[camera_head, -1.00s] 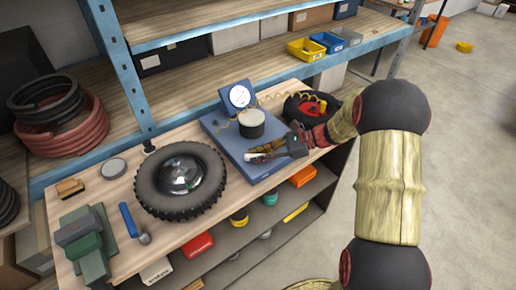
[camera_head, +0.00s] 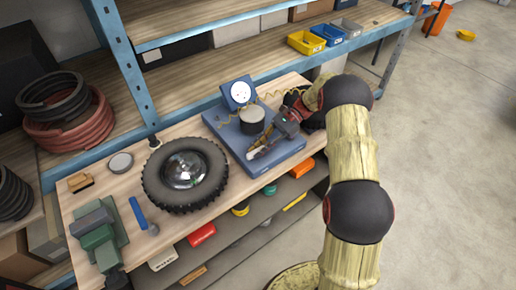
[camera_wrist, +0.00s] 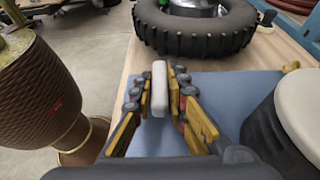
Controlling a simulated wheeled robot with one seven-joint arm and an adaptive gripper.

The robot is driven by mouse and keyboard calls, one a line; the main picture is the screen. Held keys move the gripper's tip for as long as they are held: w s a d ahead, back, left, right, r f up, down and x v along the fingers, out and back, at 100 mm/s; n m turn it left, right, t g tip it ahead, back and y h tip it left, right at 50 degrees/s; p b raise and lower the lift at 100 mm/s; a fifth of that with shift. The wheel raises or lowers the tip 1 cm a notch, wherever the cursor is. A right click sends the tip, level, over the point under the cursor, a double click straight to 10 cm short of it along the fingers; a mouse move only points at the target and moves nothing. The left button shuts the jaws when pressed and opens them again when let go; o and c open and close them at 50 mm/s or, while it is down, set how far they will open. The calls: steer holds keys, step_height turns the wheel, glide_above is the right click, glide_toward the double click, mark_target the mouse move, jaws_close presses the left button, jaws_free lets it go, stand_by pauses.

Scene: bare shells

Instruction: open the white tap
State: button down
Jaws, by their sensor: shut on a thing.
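The white tap (camera_wrist: 159,88) is a pale upright bar in the middle of the wrist view; its lower end is hidden by the fingers. My gripper (camera_wrist: 160,95) is shut on it, with yellow and dark fingers against both sides. In the head view my gripper (camera_head: 264,146) is low over the front of a blue base plate (camera_head: 282,152), and a small white tip of the tap (camera_head: 251,155) shows at the fingertips. A round gauge (camera_head: 240,91) and a dark cylinder with a pale top (camera_head: 252,119) stand on the plate behind my gripper.
A black tyre (camera_head: 154,192) with a shiny dome lies left of the plate. The dark cylinder is close beside my gripper. A green vise (camera_head: 100,236) and a blue-handled tool (camera_head: 138,212) are at the bench's left. Open floor lies to the right.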

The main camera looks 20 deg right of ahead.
stand_by(0.4)
steer(key=c, duration=1.8)
jaws_free()
steer(key=shift+o, duration=0.2)
steer(key=v, duration=1.2)
steer(key=shift+w, duration=0.1)
steer(key=s+a+r+n+t+h+b, duration=0.25)
steer(key=s+a+r+n+h, duration=0.45)
steer(key=s+a+r, duration=0.55)
steer(key=s+r+n+t+h+b, duration=0.1)
steer(key=s+n+t+h, duration=0.5)
steer(key=s, duration=1.3)
steer(key=shift+s+d+n+t, duration=0.25)
steer(key=shift+s+n+t, duration=0.1)
steer(key=shift+n+t, duration=0.35)
